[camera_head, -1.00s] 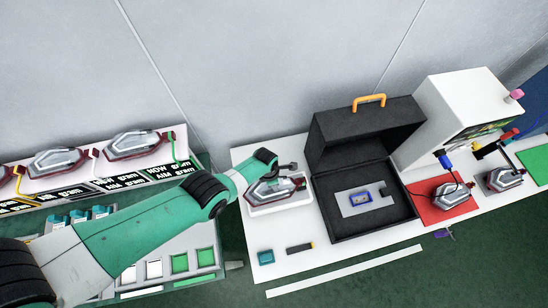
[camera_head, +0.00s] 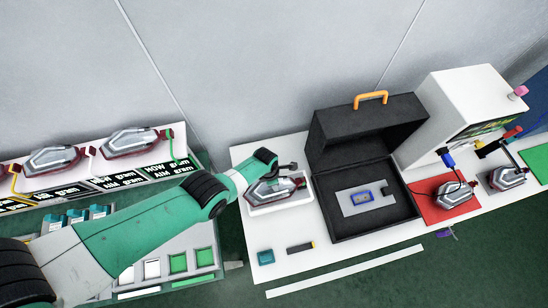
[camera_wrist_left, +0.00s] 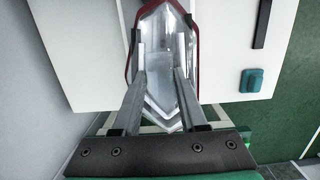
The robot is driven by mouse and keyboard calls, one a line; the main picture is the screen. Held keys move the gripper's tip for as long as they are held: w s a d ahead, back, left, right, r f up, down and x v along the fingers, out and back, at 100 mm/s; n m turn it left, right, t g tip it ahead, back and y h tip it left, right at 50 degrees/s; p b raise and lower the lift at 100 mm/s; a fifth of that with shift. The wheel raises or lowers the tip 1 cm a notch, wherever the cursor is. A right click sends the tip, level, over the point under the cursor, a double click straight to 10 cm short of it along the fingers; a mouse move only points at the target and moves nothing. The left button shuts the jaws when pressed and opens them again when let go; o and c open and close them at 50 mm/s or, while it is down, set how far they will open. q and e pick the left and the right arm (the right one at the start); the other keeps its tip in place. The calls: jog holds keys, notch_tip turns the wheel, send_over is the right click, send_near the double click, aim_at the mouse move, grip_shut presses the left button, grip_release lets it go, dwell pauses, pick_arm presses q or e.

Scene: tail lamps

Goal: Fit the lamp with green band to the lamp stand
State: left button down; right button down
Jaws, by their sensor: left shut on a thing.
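My left gripper (camera_wrist_left: 161,42) is shut on a silver lamp with a dark red rim (camera_wrist_left: 160,75). In the head view this lamp (camera_head: 270,190) is at the white tray (camera_head: 283,209) on the white table, and my gripper (camera_head: 284,180) covers part of it. Whether it rests in the tray or hangs just above, I cannot tell. No green band shows clearly on it. A shelf lamp (camera_head: 130,142) at the left has a green strip (camera_head: 176,150) beside it. I cannot identify the lamp stand. My right gripper is out of view.
An open black case (camera_head: 362,165) stands right of the tray. Beyond it are a white machine (camera_head: 455,110), a red mat (camera_head: 436,207) with a lamp, and another lamp (camera_head: 505,178). A teal block (camera_head: 265,257) and a black bar (camera_head: 299,248) lie in front.

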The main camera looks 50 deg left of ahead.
pick_arm(q)
jog(key=shift+f+b, duration=0.55)
jog(key=shift+f, duration=0.1)
jog(key=shift+c, duration=1.8)
grip_release()
jog(key=shift+r, duration=0.1)
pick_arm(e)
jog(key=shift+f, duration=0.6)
